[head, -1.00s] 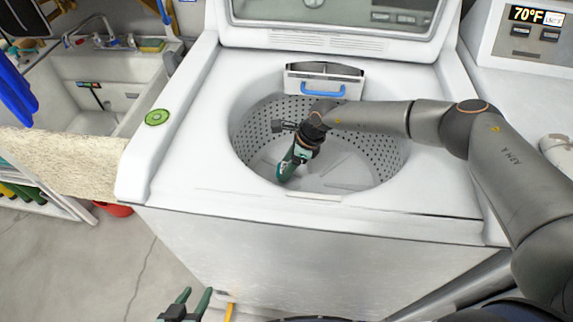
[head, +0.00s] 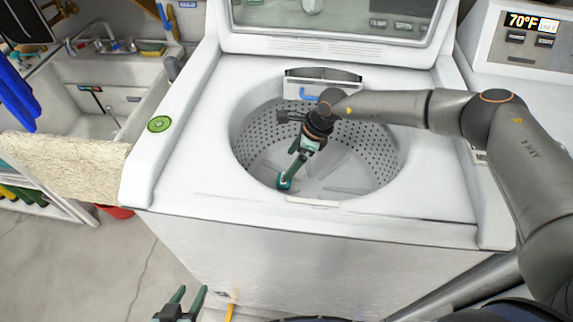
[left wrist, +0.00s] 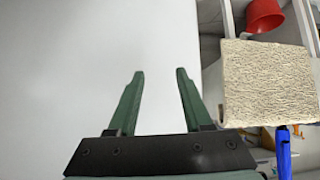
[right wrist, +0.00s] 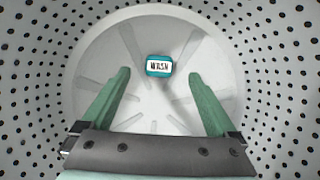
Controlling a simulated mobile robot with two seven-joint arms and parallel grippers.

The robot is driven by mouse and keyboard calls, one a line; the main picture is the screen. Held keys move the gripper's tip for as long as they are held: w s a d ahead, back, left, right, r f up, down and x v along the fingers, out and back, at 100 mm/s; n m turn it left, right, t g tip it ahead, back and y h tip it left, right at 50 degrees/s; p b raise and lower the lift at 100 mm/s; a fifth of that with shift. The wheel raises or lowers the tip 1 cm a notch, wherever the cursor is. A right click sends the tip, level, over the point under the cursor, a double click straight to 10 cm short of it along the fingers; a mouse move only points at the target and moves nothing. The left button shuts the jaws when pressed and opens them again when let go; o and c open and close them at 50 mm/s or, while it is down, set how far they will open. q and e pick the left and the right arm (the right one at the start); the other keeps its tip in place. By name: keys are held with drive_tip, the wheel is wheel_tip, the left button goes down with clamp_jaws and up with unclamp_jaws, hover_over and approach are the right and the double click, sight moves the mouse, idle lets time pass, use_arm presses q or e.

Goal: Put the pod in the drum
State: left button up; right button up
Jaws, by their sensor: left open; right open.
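The pod (right wrist: 159,66) is a small teal block with a white label reading WASH. In the right wrist view it is inside the washer's drum (right wrist: 60,60), against the pale finned bottom and beyond my fingertips. It appears clear of both fingers. My right gripper (right wrist: 158,88) is open and points down into the drum. In the head view that gripper (head: 290,170) is inside the perforated drum (head: 378,150), and its teal tip is hard to tell from the pod. My left gripper (head: 181,303) is open and empty, low in front of the washer; the left wrist view shows its fingers (left wrist: 158,85) apart.
The white washer (head: 200,190) has its lid raised, with a blue-handled dispenser (head: 320,94) at the drum's back rim. A sink (head: 110,100) and a beige towel (head: 70,165) are at left. A red bucket (left wrist: 264,17) is nearby.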

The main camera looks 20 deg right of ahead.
drive_tip(key=v, duration=0.8)
drive_tip(key=shift+a+r, duration=0.1)
